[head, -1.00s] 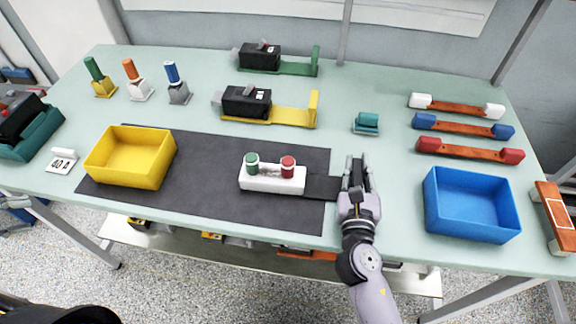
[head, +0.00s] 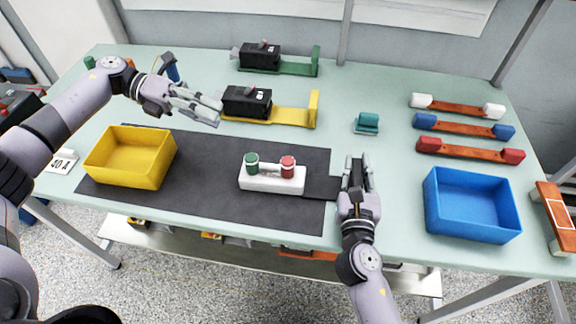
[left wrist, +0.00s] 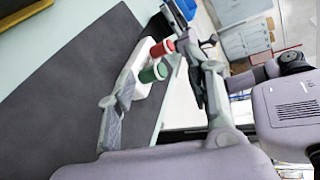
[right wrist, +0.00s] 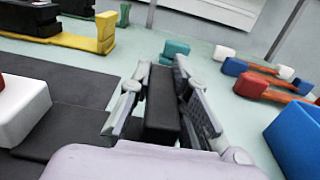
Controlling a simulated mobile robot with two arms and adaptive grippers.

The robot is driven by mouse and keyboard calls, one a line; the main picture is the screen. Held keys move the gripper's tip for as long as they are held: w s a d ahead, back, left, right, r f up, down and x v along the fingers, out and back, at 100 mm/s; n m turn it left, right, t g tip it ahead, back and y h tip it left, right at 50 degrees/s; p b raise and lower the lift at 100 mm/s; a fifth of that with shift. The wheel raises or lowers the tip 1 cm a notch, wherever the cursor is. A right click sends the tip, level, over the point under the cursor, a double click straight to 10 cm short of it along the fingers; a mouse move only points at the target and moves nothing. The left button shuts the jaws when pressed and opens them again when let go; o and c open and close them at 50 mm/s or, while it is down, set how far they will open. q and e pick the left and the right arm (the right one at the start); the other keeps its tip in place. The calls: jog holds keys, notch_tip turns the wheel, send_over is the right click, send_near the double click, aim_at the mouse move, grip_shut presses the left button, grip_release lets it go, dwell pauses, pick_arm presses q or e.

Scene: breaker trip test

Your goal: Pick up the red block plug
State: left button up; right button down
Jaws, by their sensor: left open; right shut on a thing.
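The red block plug (head: 288,166) stands upright at the right end of a white block (head: 272,181), with a green plug (head: 252,163) at its left end. The red plug also shows in the left wrist view (left wrist: 162,48). My left gripper (head: 208,108) is open and empty, above and to the left of the white block, near the yellow-based breaker. My right gripper (head: 357,172) is shut on a black handle (right wrist: 162,108) at the right end of the dark strip beside the white block.
A yellow bin (head: 130,160) stands left and a blue bin (head: 472,205) right. Breakers on yellow (head: 290,116) and green (head: 290,68) bases stand behind. A teal block (head: 367,123) and several coloured-end bars (head: 470,150) lie right. The dark mat (head: 210,200) is mostly clear.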

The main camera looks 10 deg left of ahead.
pick_arm(q)
jog(key=s+d+r+m+g+y, duration=0.1)
jog(key=s+d+m+g+y, duration=0.1)
jog(key=d+m+y, duration=0.35)
jog(key=s+d+r+m+g+y, duration=0.1)
jog(key=s+d+m+g+y, duration=0.1)
jog(key=d, duration=0.6)
jog(key=r+m+t+y, duration=0.1)
jog(key=m+t+y, duration=0.2)
jog(key=m+y, duration=0.15)
send_over(289, 161)
jog(key=shift+s+a+r, duration=0.1)
jog(key=shift+a+r, duration=0.1)
jog(key=shift+a, duration=0.15)
jog(key=f, duration=0.3)
jog(key=f+t+y, duration=0.1)
jog(key=f, duration=0.3)
jog(key=f+m+y, duration=0.1)
jog(key=f, duration=0.3)
jog(key=shift+d+t, duration=0.25)
jog(key=shift+t, duration=0.15)
grip_shut()
